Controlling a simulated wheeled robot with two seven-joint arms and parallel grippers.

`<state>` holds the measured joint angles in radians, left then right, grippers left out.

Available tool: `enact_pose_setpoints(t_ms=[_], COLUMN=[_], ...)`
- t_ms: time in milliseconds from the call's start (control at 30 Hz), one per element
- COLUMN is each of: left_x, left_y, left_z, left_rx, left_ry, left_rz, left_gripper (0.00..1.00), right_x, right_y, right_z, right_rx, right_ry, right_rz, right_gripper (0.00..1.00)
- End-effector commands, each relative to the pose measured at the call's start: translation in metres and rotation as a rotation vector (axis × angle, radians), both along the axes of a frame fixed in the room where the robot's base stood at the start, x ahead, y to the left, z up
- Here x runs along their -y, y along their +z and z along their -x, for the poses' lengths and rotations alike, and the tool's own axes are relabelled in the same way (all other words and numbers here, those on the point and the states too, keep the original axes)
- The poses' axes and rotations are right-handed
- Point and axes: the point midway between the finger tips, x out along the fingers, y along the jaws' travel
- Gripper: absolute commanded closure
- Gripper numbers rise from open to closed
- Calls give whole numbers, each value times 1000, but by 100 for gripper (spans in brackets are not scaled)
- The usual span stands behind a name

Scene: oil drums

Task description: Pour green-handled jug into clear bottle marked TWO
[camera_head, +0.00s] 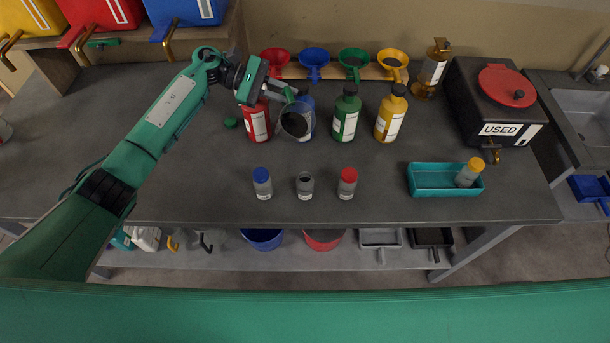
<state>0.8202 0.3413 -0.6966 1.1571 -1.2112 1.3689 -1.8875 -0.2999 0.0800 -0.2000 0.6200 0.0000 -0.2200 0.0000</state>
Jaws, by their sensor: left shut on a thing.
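My left gripper (284,93) is shut on the green handle of a clear jug (297,123). The jug is held above the bench in front of the blue bottle, and dark liquid shows inside it. It looks tilted toward the front. Three small clear bottles stand in a row nearer the front edge: one with a blue cap (262,184), an uncapped one (305,186) with a dark mouth, and one with a red cap (347,184). Their markings are too small to read, so I cannot tell which is TWO. The jug is behind and apart from them. My right gripper is not in view.
Red (257,122), green (345,116) and yellow (390,116) bottles stand near the jug, with coloured funnels behind. A green cap (230,122) lies left. A teal tray (430,191) holds a yellow-capped bottle (468,172). A black USED container (488,105) stands at right.

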Motion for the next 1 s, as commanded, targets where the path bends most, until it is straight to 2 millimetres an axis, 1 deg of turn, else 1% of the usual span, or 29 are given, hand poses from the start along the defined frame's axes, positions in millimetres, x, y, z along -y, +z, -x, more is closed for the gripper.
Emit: enact_pose_setpoints(t_ms=[167,367,533,800,1000], left_x=[-3,-8,-11,-13,-14], left_y=[5,25,37,33,32], left_z=[-11,-26,-35,-40,-41], left_rx=[-89,-248,-395,-536,-570], left_ry=[2,1,0,1,-1], left_rz=[32,87,136,182,194], left_gripper=[100,100,100,100,100], right_x=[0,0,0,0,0], right_y=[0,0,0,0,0], right_z=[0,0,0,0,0], right_rx=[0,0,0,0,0], right_ry=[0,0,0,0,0], right_rz=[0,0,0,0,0], right_gripper=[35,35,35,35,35])
